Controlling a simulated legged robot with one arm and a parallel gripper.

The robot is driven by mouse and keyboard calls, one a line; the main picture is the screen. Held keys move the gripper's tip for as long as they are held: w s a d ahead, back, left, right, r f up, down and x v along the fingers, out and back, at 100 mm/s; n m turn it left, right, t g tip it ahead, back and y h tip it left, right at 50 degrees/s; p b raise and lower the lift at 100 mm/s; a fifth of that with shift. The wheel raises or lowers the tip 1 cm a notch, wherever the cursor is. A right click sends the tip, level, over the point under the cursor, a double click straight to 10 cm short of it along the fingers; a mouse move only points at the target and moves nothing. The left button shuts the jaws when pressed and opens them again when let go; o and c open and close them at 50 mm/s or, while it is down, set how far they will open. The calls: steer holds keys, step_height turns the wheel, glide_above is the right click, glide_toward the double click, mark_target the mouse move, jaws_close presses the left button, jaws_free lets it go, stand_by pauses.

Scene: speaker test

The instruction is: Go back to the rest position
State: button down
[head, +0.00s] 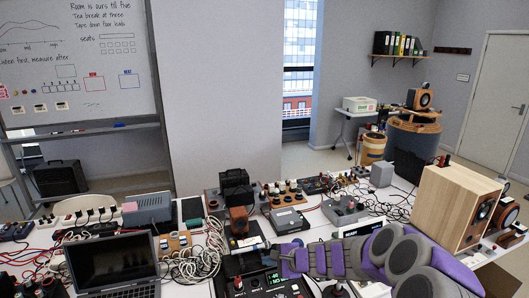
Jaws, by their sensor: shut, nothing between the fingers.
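My gripper (279,259) is at the left end of my purple and grey arm, which reaches in from the lower right over the front of the table. Its fingers look small and together, with no object seen between them.
The table is crowded: an open laptop (112,266) at left, coiled pale cables (198,262), grey boxes (286,221), and a large wooden speaker (453,207) close beyond my arm at right. A whiteboard (80,60) stands behind. Little free tabletop shows.

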steer(key=s+a+r+n+g, duration=0.3)
steer(key=s+r+n, duration=0.2)
steer(key=s, duration=0.6)
steer(key=s+a+r+n+g, duration=0.25)
steer(key=s+r+n, duration=0.25)
steer(key=s, duration=0.5)
steer(key=s+d+n+g+h, duration=0.1)
steer(key=s+d+h, duration=0.3)
steer(key=s+d, duration=0.4)
steer(key=s+d+f+n+g+h, duration=0.1)
steer(key=s+d+n+g+h, duration=0.1)
steer(key=s+d, duration=0.7)
steer(key=s+n+h, duration=0.1)
steer(key=s+h, duration=0.1)
steer(key=s, duration=0.6)
steer(key=shift+s+d+h, duration=0.25)
steer(key=shift+s+h, duration=0.1)
steer(key=shift+h, duration=0.05)
